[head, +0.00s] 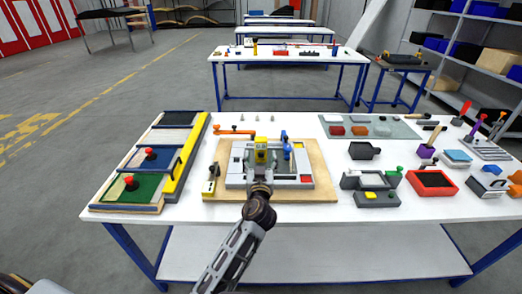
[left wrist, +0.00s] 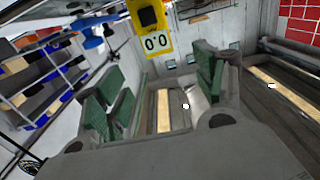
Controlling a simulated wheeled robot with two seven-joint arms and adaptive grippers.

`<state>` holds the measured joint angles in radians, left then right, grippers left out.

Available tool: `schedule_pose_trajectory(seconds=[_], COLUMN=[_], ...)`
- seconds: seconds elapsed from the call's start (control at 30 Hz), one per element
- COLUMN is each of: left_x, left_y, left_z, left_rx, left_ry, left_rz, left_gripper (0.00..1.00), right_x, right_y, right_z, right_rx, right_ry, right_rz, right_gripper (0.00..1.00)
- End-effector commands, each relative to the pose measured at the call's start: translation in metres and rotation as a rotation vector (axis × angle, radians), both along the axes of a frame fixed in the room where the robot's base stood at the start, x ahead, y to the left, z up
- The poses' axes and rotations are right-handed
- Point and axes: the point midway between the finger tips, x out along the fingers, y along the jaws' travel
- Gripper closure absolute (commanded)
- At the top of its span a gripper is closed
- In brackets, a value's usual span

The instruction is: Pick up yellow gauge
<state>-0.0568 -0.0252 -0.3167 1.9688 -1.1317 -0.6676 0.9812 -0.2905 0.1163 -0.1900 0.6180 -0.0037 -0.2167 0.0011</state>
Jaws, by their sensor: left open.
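The yellow gauge (head: 261,145) stands upright in the grey fixture on the wooden board, just beyond my left gripper in the head view. It also shows in the left wrist view (left wrist: 151,22) at the top, with a dark square and a "0.0" readout; its top is cut off. My left gripper (head: 260,172) is low over the fixture's near side. In the left wrist view its green-padded fingers (left wrist: 160,72) are spread apart with nothing held between them, and the gauge is beyond the fingertips. My right gripper is not seen.
The grey fixture (head: 234,181) has a blue clamp (head: 286,148) right of the gauge. An orange-handled tool (head: 236,131) lies behind left. Trays stand left; a red bin (head: 432,190) and several parts fill the right.

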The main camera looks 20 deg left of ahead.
Motion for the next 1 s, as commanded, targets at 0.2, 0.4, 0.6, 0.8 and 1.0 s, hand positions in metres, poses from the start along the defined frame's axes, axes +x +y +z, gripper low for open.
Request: schedule_pose_trajectory(seconds=[0.2,0.4,0.6,0.8,1.0], left_x=[0.02,0.038,0.055,0.066,0.068], left_y=[0.006,0.011,0.016,0.019,0.02], left_z=[0.002,0.002,0.002,0.001,0.0], left_rx=[0.001,0.001,0.002,0.0,0.0], left_ry=[0.0,-0.001,0.0,0.0,0.001], left_rz=[0.0,0.0,0.0,0.0,0.0], left_gripper=[0.3,0.3,0.3,0.3,0.3], right_x=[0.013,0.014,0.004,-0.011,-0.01], right_y=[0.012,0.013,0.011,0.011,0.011], right_z=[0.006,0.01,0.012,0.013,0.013], right_rx=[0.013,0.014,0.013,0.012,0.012], right_ry=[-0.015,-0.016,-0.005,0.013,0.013], right_rz=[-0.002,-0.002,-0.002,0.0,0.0], right_gripper=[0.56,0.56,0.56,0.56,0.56])
